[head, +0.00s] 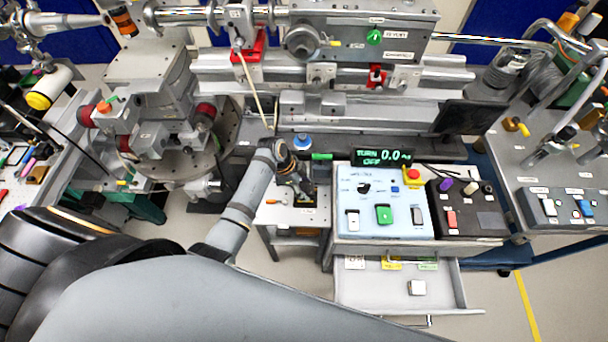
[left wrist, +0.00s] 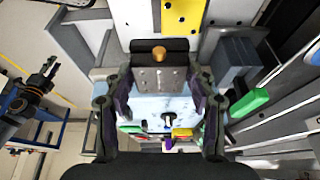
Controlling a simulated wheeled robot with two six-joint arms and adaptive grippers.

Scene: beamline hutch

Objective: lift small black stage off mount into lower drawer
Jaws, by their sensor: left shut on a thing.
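My left gripper (head: 302,190) is over the small bench beside the control panel, its fingers pointing down. In the left wrist view, its two fingers (left wrist: 160,88) are shut on the sides of the small black stage (left wrist: 158,46), which has a dark upper edge, a grey face with small holes and a brass knob. In the head view the gripper and wrist largely hide the stage, and I cannot tell whether it touches its mount. The lower drawer (head: 458,300) stands open below the control panel. My right gripper is not in view.
A white block (head: 417,288) lies in the drawer; much of its floor is bare. The blue-white control panel (head: 383,200) and a black control box (head: 466,209) stand above it. The rail assembly (head: 355,107) runs behind the bench. A dark monitor (head: 470,116) stands at back right.

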